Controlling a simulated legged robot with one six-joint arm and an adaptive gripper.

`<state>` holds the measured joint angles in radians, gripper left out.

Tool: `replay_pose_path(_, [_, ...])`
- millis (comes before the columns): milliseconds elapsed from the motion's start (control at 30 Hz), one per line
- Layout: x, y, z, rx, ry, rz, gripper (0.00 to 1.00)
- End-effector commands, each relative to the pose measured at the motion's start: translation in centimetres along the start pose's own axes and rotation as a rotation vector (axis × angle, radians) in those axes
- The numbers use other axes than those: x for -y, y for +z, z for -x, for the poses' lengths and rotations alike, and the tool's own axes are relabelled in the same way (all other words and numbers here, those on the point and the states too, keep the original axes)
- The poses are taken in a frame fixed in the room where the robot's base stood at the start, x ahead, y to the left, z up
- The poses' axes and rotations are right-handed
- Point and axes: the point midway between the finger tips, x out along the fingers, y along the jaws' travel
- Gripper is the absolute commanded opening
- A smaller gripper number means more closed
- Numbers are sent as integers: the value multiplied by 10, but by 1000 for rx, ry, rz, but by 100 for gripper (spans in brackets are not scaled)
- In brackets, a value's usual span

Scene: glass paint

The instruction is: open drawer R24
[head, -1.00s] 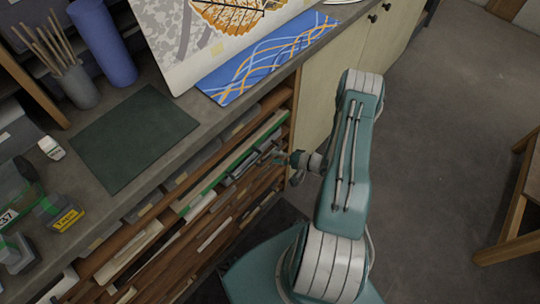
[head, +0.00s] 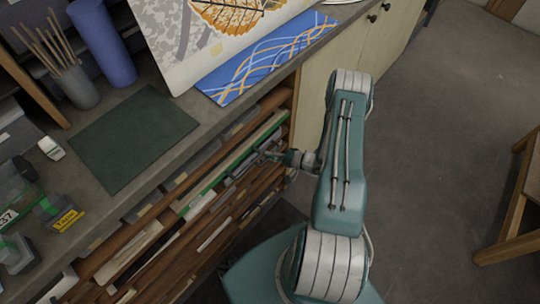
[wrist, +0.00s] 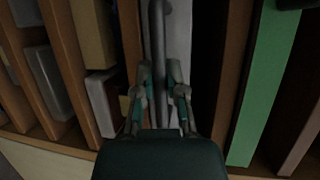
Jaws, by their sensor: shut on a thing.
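My gripper (head: 268,156) is at the shelving under the counter, near its right end. In the wrist view, the fingers (wrist: 160,84) stand on both sides of a dark grey bar-like handle (wrist: 157,30) and are shut on it. The handle lies in front of a light grey drawer front (wrist: 180,42). No label reading R24 is legible, so I cannot tell which drawer this is.
A green strip (wrist: 262,85) and wooden dividers flank the drawer. Above is the grey counter with a dark green mat (head: 130,135), a blue patterned panel (head: 268,58) and a brush pot (head: 75,88). A wooden stool (head: 515,215) stands right, with clear floor between.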

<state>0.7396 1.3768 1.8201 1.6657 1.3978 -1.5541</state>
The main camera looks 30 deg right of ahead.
Motion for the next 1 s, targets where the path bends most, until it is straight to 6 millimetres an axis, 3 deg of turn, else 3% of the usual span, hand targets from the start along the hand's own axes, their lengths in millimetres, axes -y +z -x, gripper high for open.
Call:
replay_pose_path(267, [-10,16,33,-1,8,-11,0])
replay_pose_path(1000, [-46,89,204,-2,5,-8,0])
